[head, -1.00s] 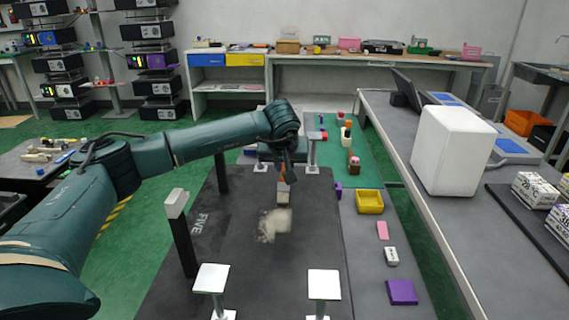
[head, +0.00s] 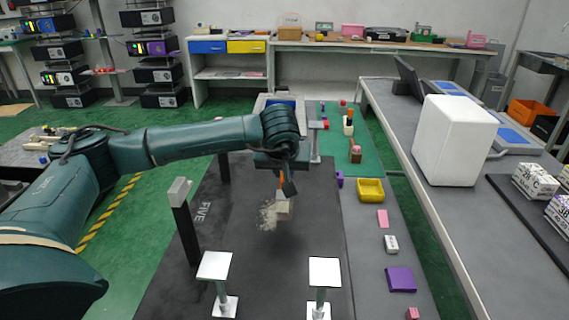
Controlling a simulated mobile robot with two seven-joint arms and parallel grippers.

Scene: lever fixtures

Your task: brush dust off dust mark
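The dust mark (head: 268,215) is a pale, speckled beige patch on the dark mat (head: 245,265), near the middle of the head view. My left gripper (head: 286,184) reaches in from the left above the mat and points down. It appears shut on a brush (head: 284,206) with an orange handle and a pale block-like head. The brush head is at the right edge of the dust mark; I cannot tell whether it touches the mat. The gripper hides part of the handle. My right gripper is not in view.
White-topped posts (head: 214,265) (head: 324,271) stand at the mat's front, and a grey-capped dark post (head: 183,215) stands left. A yellow bin (head: 370,190), a purple block (head: 400,279) and small blocks line the right strip. A white box (head: 451,141) stands on the right bench.

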